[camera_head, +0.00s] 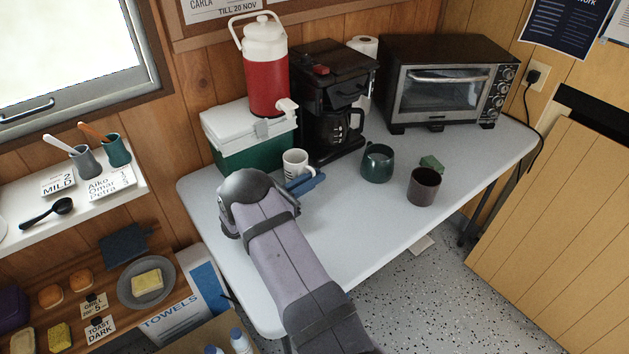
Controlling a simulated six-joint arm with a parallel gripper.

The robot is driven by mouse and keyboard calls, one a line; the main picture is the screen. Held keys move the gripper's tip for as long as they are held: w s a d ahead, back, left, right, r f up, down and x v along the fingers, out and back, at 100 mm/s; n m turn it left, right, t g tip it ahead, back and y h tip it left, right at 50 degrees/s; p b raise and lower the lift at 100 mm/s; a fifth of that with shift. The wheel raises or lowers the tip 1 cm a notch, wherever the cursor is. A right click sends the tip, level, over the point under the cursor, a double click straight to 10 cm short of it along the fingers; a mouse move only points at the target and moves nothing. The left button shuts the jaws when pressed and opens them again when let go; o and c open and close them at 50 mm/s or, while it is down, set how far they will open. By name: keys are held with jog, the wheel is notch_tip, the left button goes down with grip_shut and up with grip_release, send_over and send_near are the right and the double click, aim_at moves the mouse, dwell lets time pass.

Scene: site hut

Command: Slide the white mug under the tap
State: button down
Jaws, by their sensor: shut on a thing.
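The white mug (295,160) stands upright on the grey table, close in front of the green cool box. It has dark marks on its side. The white tap (287,106) juts from the lower right of the red drinks cooler (265,82), above and slightly left of the mug. My gripper (303,182) is at the mug's near side, its blue finger low against it, shut on the mug. My own wrist hides most of the gripper, so the exact contact is hidden.
The cooler stands on a green cool box (238,155) with a white lid. A black coffee maker (332,85) is close right of the mug. The table's front is clear.

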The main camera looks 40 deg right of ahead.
jog(key=shift+f, duration=0.2)
dwell(0.4)
jog(key=c, duration=1.8)
grip_release()
jog(key=shift+f, duration=0.1)
jog(key=shift+s+a+b, duration=0.2)
jog(key=shift+a+b, duration=0.2)
jog(key=shift+a, duration=1.45)
jog(key=shift+s+a+b, duration=0.15)
jog(key=shift+a+b, duration=0.25)
jog(key=shift+a, duration=1.4)
